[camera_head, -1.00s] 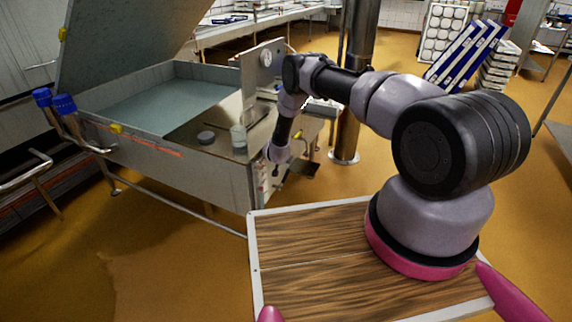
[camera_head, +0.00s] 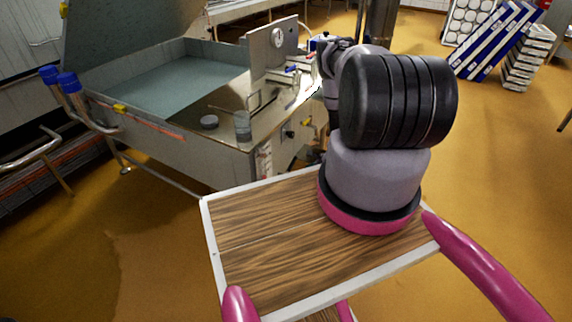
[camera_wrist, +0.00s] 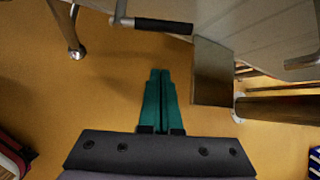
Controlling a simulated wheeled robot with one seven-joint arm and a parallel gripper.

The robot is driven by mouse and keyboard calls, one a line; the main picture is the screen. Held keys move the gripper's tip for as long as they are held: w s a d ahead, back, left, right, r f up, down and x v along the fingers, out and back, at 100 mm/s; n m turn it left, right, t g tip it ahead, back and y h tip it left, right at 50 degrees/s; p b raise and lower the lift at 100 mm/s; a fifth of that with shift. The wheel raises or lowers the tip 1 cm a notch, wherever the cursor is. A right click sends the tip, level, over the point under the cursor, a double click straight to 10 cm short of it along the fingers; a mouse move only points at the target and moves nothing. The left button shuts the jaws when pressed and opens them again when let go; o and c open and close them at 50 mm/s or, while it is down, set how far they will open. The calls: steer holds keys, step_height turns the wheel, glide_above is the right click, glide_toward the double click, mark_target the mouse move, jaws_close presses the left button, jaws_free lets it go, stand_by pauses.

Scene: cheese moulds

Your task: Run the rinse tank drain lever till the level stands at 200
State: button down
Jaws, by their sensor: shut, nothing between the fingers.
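The steel rinse tank (camera_head: 175,140) stands at the left in the head view, with grey-blue liquid (camera_head: 165,85) inside. My arm hides the gripper in the head view.
A flat metal plate (camera_wrist: 212,72) is right of my fingers in the wrist view, with a metal cylinder (camera_wrist: 280,107) beyond it. A caster (camera_wrist: 76,51) stands at upper left. Blue-edged racks (camera_head: 490,40) stand at the back right. Yellow floor is open at the right.

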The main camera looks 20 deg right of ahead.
steer(key=w+a+f, duration=0.3)
steer(key=w, duration=0.3)
steer(key=shift+w, duration=0.4)
stand_by(0.4)
steer(key=shift+s+a+r, duration=0.2)
steer(key=shift+a+r, duration=0.25)
steer(key=shift+r, duration=0.3)
